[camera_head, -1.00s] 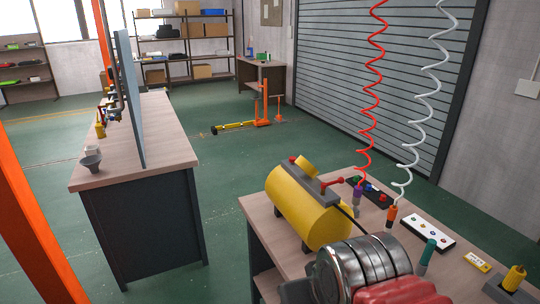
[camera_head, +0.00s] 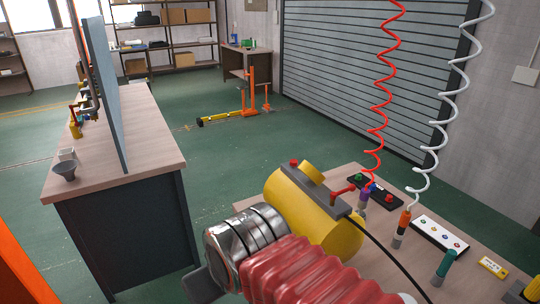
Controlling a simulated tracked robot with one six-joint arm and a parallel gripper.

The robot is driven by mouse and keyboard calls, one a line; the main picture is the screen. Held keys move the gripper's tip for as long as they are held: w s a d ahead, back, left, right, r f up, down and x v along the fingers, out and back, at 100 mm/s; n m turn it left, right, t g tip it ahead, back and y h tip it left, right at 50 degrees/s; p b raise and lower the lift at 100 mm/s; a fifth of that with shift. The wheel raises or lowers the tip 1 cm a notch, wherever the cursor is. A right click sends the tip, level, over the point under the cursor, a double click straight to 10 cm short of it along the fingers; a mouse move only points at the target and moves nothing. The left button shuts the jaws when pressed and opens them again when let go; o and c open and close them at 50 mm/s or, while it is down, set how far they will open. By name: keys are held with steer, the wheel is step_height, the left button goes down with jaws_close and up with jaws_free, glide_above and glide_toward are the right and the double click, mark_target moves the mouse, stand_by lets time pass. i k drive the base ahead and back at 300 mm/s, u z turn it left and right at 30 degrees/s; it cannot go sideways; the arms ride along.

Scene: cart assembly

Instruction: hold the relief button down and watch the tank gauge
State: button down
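A yellow tank (camera_head: 318,222) lies on the wooden workbench (camera_head: 345,173) in the right half of the view. A grey bar runs along its top. A small red button (camera_head: 294,163) stands at the bar's far-left end, and a red lever (camera_head: 343,190) at its right end. A short yellow round part (camera_head: 313,172), possibly the gauge, sits beside the bar; no dial face shows. My arm, with red bellows and a silver wrist, crosses in front of the tank. My gripper (camera_head: 204,285) shows only as a dark piece at the wrist's lower left, apart from the button. Its fingers cannot be made out.
Red (camera_head: 377,100) and white (camera_head: 450,110) coiled hoses hang over the bench. Two button panels, one black (camera_head: 375,191) and one white (camera_head: 438,233), lie right of the tank. Another bench (camera_head: 135,130) with an upright panel stands left, with green floor between.

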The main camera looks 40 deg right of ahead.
mark_target(294, 163)
steer(key=z, duration=0.1)
steer(key=i, duration=0.9)
steer(key=z, duration=0.35)
